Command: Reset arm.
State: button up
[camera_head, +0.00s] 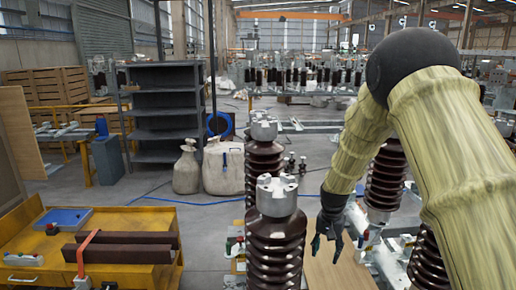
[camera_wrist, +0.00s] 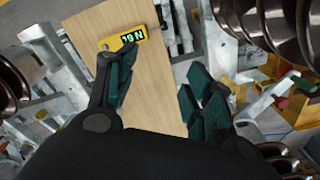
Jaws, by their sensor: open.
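My arm (camera_head: 432,130), in a yellowish sleeve with a black joint, reaches in from the right of the head view and bends down. My gripper (camera_head: 326,250) hangs at its end, fingers pointing down, just right of the front brown insulator. In the wrist view my gripper (camera_wrist: 160,88) has its green-padded fingers spread apart, with nothing between them. Beneath it is a pale wooden board (camera_wrist: 165,75). A small yellow device with a display reading "19 N" (camera_wrist: 128,39) shows on the board beyond the left finger.
Brown ribbed insulators stand close by: one in front (camera_head: 275,235), one behind it (camera_head: 264,165), another beside my arm (camera_head: 386,180). A yellow bench (camera_head: 140,275) is at the lower left. Dark shelves (camera_head: 165,105) and white sacks (camera_head: 222,168) stand farther back. Open floor lies between.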

jog(key=s+d+f+n+b, duration=0.1)
jog(key=s+f+b, duration=0.1)
jog(key=s+f, duration=1.05)
jog(key=s+d+f+n+b, duration=0.1)
jog(key=s+f+n+b, duration=0.1)
jog(key=s+f, duration=1.1)
jog(key=s+a+f+n+b, duration=0.1)
jog(key=s+f+b, duration=0.1)
jog(key=s+f, duration=0.4)
jog(key=s+f+n+b, duration=0.1)
jog(key=s+f, duration=0.4)
jog(key=s, duration=1.2)
jog(key=shift+s+a+f+n+b, duration=0.25)
jog(key=shift+a+f+n+b, duration=0.1)
jog(key=shift+a+b, duration=0.1)
